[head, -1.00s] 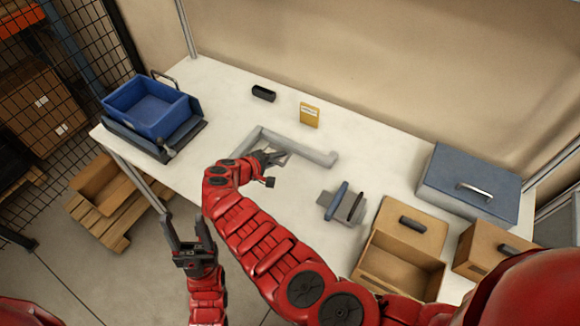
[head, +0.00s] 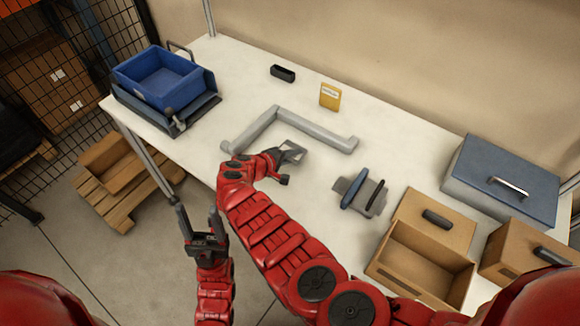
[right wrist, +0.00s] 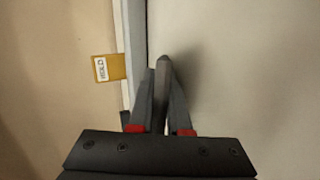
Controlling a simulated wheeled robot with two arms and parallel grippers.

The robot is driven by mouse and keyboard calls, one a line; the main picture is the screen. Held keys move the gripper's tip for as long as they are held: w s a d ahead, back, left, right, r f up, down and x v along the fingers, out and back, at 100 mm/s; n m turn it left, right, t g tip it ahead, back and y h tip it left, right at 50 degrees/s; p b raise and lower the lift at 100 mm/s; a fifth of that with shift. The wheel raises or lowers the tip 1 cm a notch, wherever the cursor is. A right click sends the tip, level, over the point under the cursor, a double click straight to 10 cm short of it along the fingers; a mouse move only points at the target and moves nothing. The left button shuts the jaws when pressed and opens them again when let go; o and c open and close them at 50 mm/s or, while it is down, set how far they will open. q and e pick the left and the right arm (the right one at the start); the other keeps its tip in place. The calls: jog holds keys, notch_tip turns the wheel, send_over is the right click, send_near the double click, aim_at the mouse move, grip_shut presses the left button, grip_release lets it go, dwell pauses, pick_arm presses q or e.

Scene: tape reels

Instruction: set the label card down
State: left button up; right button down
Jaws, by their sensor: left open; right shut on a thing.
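My right gripper (head: 290,153) is shut on a thin grey plate, which I take for the label card. It is above the white table on the near side of the grey L-shaped bar. In the right wrist view the fingers (right wrist: 160,95) pinch this card (right wrist: 163,70), seen nearly edge-on; its face is hidden. A yellow card (head: 330,96) stands behind the bar; in the right wrist view it (right wrist: 110,68) reads HOLD. My left gripper (head: 200,218) is open and empty, in front of the table's near edge.
The grey bar (head: 320,137) lies mid-table. A small black holder (head: 283,73) is behind it, a blue bin (head: 158,78) at the left. A grey stand (head: 362,192), an open cardboard box (head: 415,262) and a blue-grey case (head: 500,182) are at the right.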

jog(key=shift+f, duration=0.15)
jog(key=c, duration=1)
grip_release()
